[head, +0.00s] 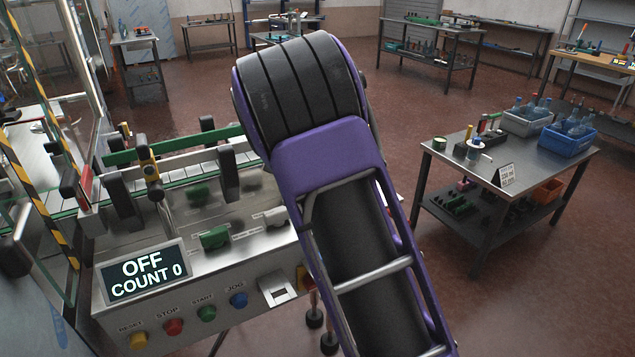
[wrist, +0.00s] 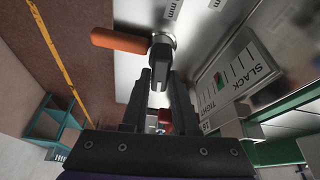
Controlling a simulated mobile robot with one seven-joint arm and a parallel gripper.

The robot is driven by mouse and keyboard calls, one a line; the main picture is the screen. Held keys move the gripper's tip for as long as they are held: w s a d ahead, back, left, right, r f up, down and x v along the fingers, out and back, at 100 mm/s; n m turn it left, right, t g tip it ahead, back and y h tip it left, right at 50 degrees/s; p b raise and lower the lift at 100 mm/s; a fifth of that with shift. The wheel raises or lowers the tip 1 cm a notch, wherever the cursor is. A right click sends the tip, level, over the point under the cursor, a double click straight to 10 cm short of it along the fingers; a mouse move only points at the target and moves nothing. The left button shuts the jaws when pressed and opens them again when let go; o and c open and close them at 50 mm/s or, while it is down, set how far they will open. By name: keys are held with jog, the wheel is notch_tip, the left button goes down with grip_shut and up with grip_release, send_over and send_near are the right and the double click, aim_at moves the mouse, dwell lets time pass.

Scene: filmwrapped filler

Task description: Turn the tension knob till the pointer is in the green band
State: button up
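A dark grey knob (wrist: 158,76) on a round metal hub shows in the wrist view, on the steel panel. The two dark fingers of my gripper (wrist: 159,88) stand apart, one on each side of it. I cannot tell whether they press on it or only straddle it. A white gauge plate (wrist: 229,78) marked SLACK and TIGHT is to the right of the knob. It is tilted and small, and I cannot make out where its pointer stands. In the head view my purple arm covers the middle of the picture and hides the gripper and knob.
An orange handle (wrist: 120,41) sticks out left from beside the hub. In the head view the machine panel has a display (head: 144,271) reading OFF, COUNT 0, and several coloured buttons. Conveyor rails run behind it. A steel table (head: 535,160) with crates stands right.

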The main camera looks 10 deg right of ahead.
jog(key=o, duration=0.5)
jog(key=shift+c, duration=0.2)
jog(key=p+v, duration=0.1)
jog(key=v, duration=1.6)
jog(key=shift+r, duration=0.2)
